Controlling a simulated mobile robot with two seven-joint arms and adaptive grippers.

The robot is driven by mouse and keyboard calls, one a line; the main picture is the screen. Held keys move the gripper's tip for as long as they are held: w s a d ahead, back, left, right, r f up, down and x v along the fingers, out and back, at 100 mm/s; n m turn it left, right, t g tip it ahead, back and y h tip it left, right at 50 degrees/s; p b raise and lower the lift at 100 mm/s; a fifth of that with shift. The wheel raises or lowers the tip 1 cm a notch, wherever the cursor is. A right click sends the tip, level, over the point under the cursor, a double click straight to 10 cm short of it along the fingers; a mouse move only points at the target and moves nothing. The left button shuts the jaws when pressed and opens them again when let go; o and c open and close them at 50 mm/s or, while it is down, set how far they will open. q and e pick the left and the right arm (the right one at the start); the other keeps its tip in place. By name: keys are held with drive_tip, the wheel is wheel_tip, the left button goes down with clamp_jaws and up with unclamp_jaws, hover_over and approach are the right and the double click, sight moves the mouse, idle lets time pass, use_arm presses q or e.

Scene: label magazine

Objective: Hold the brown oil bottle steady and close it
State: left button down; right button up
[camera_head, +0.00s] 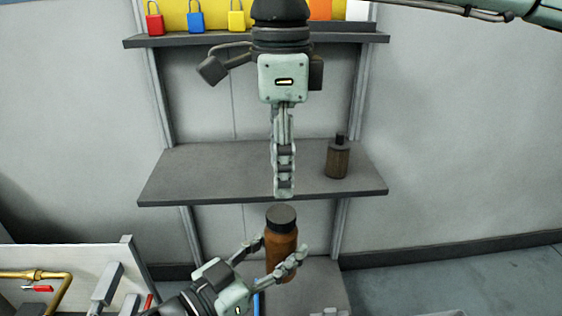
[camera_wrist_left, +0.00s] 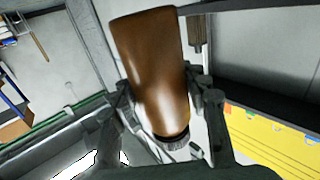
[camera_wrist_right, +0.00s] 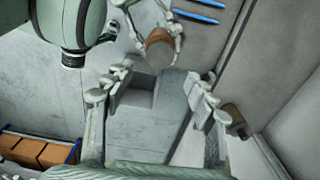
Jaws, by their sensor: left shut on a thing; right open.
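The brown oil bottle (camera_head: 281,248) stands roughly upright in front of the shelf, with a dark cap (camera_head: 281,217) on top. I cannot tell whether the cap is tight. My left gripper (camera_head: 279,256) is shut around the bottle's body, below the cap. The bottle (camera_wrist_left: 150,70) fills the middle of the left wrist view, its dark end (camera_wrist_left: 172,141) beyond the fingers. My right gripper (camera_head: 284,193) points down above the cap, apart from it. In the right wrist view its fingers (camera_wrist_right: 160,80) are spread and empty; the bottle (camera_wrist_right: 159,46) shows beyond them.
A darker bottle (camera_head: 338,160) stands on the grey middle shelf (camera_head: 220,172), right of my right gripper. The upper shelf (camera_head: 190,38) holds red, blue and yellow padlocks (camera_head: 195,22). A white panel with brass pipe (camera_head: 40,274) stands at lower left.

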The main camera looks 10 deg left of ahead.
sight(281, 213)
drive_tip(key=shift+f, duration=4)
drive_tip(key=shift+c, duration=0.6)
drive_tip(key=c, duration=1.1)
drive_tip(key=o, duration=1.4)
wheel_tip(281, 213, up, 12)
